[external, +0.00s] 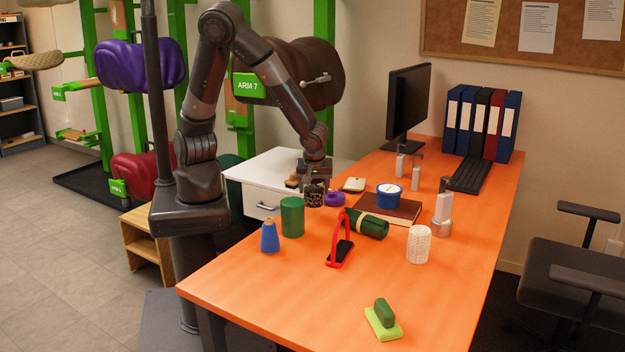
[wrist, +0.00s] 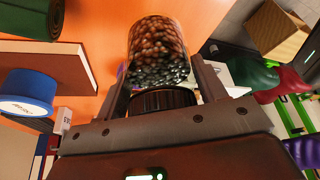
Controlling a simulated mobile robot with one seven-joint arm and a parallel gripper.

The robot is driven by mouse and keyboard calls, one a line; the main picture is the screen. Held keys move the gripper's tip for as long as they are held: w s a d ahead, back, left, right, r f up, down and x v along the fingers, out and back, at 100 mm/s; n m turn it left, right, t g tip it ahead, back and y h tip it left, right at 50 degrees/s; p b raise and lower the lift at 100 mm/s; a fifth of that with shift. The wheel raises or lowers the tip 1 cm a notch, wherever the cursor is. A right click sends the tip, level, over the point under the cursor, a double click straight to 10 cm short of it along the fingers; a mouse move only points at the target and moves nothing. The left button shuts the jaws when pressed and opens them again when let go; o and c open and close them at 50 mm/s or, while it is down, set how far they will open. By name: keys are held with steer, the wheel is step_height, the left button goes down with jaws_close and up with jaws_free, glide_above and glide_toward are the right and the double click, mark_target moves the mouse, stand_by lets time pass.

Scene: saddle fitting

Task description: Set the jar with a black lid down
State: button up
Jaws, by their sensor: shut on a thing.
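The jar with a black lid (external: 314,197) is under my gripper (external: 314,183) at the left side of the orange table (external: 300,284). In the wrist view the clear jar (wrist: 158,45) is filled with brown and dark round pieces. Its black lid (wrist: 163,100) faces the palm of my gripper (wrist: 161,75). The two fingers are shut on the jar, one on each side. The jar looks upright, close to the tabletop. I cannot tell whether its base touches the table.
Close by are a purple ring (external: 334,199), a green cylinder (external: 292,217), a blue bottle-like object (external: 269,237) and a white-and-tan item (external: 353,185). A brown book (external: 403,211) with blue tape (external: 389,197) lies right.

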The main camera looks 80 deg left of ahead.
mark_target(314, 180)
steer(key=shift+f, duration=2.15)
steer(key=o, duration=1.3)
steer(key=shift+f, duration=0.1)
steer(key=shift+o, duration=0.2)
steer(key=v, duration=1.2)
